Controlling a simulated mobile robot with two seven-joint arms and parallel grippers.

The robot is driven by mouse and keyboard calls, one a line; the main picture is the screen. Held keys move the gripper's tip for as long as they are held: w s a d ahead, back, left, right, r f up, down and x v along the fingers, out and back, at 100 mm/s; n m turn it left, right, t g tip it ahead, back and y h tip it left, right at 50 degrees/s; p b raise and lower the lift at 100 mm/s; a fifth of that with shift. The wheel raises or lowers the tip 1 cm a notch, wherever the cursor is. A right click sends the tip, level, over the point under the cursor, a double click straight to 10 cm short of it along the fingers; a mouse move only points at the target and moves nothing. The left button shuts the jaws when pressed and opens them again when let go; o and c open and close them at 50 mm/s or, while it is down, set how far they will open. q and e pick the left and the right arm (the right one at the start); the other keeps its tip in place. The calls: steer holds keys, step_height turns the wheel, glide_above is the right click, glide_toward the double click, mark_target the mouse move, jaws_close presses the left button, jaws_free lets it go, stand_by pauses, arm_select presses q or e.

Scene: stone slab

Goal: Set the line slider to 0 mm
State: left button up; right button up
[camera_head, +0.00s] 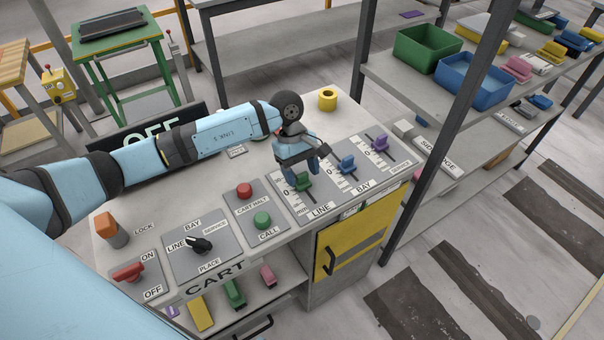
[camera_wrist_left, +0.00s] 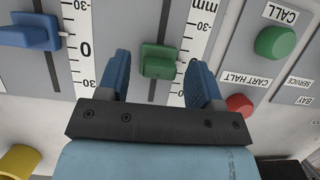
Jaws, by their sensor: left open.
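The line slider is a green knob (camera_head: 304,182) in a dark slot on the grey panel above the LINE label (camera_head: 320,211). In the wrist view the green knob (camera_wrist_left: 159,62) appears between the two blue fingertips, with a gap on each side. My left gripper (camera_head: 300,164) is open, pointing down over the line slider. The millimetre scale (camera_wrist_left: 194,30) runs beside the slot; the finger partly covers it, and I cannot read the slider's exact value. My right gripper is not in view.
The blue bay slider (camera_head: 347,163) and a purple slider (camera_head: 380,142) stand close beside the line slider. A red button (camera_head: 244,190) and green call button (camera_head: 262,219) are on the other side. Shelves with bins (camera_head: 430,47) rise at right.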

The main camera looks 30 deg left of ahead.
arm_select(q)
steer(key=b+v, duration=0.1)
steer(key=v, duration=1.2)
steer(key=shift+s+d, duration=0.1)
